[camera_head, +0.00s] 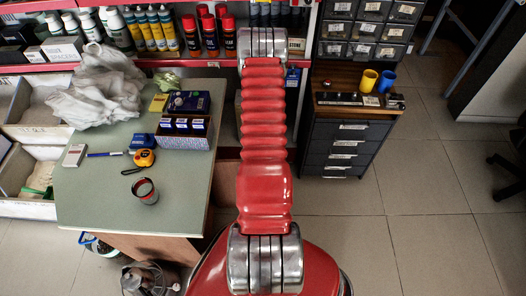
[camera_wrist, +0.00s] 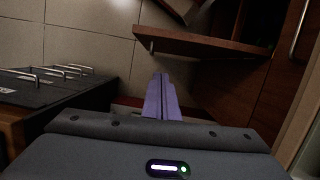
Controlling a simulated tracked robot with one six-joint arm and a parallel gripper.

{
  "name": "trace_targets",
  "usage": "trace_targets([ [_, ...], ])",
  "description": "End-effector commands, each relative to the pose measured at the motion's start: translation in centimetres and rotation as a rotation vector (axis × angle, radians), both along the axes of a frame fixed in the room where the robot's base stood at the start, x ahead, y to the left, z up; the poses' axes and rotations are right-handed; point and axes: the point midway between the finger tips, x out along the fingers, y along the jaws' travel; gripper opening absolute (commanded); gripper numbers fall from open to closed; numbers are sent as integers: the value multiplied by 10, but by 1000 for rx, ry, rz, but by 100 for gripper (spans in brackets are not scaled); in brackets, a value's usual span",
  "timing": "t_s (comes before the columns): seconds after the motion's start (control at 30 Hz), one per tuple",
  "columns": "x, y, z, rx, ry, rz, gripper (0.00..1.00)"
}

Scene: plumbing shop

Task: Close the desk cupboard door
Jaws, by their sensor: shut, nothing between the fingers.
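In the wrist view a brown wooden panel (camera_wrist: 205,43), which looks like the open cupboard door seen nearly edge-on, juts out leftward from the desk front. A small metal piece shows near its free end. Behind it is a dark opening with indistinct contents. My gripper (camera_wrist: 158,78) has purple fingers, shut and empty, pointing toward the panel from below it in the picture; I cannot tell whether they touch it. In the head view the desk (camera_head: 105,200) has a green top; its cupboard door cannot be made out there, and my red arm hides my gripper.
A dark drawer unit (camera_head: 345,148) stands right of my arm; its metal handles show at left in the wrist view (camera_wrist: 50,75). Another wooden front with a long handle (camera_wrist: 300,28) is at far right. Tiled floor (camera_head: 430,230) is open at right.

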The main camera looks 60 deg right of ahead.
Motion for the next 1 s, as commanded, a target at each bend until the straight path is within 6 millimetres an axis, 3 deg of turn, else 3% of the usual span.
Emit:
trace_targets([
  [0.37,-1,4,-15,1,0,1,0],
  [1.0,-12,23,-99,1,1,2,0],
])
